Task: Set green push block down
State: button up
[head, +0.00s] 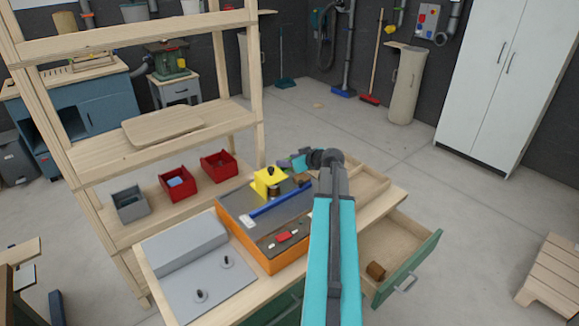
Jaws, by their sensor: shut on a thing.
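My teal arm reaches away from me over the workbench, and its dark wrist hides part of what lies behind it. My gripper (287,164) is small and partly hidden at the far end of the arm, shut, just beyond the orange-sided machine. A small green piece, seemingly the green push block (300,162), shows at the gripper beside the wrist. Its outline is too small to make out, and I cannot tell whether it touches the surface below.
The orange-sided machine (262,238) has a blue fence and a yellow part on top. A grey jig (200,262) stands at the left. An open drawer (402,258) holds a brown block (376,270). Wooden shelves (165,150) with red bins (178,183) rise behind.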

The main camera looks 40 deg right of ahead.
jog(key=shift+f+p, duration=0.35)
jog(key=shift+f, duration=1.05)
jog(key=shift+f, duration=0.15)
jog(key=o, duration=1)
jog(key=shift+o, duration=0.2)
jog(key=shift+r, duration=0.2)
jog(key=b+v, duration=0.3)
jog(key=v, duration=0.9)
jog(key=shift+f, duration=0.1)
